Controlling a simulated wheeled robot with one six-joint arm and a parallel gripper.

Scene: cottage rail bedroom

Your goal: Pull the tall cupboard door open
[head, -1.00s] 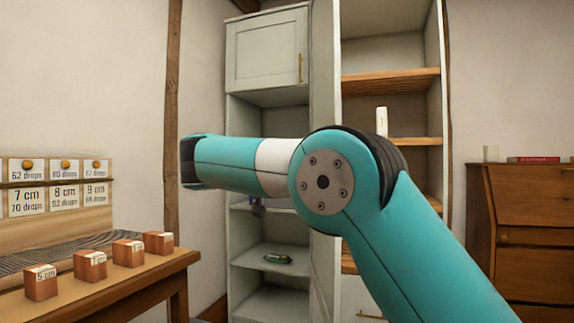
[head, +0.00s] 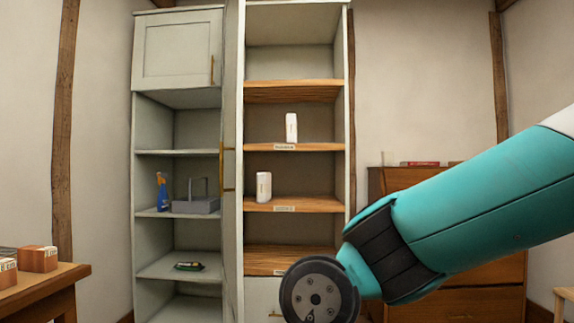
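A tall, narrow pale grey-green door panel (head: 233,60) stands swung out, seen almost edge-on, between the left shelf column and the right shelf unit. A long brass bar handle (head: 228,167) is on it at mid height. The left shelf column (head: 148,118) is uncovered below its small upper door (head: 178,48), which is shut. The right shelf unit (head: 350,130) also has bare open shelves. My teal arm crosses the lower right and ends in view at a round dark joint, apart from the door in the picture. My gripper is out of view.
A blue spray bottle (head: 162,192), a grey caddy (head: 196,204) and a small green item (head: 189,266) are on the left shelves. White containers (head: 291,127) stand on the wooden shelves. A table (head: 50,285) is at the lower left, and a brown bureau (head: 500,265) is at the right.

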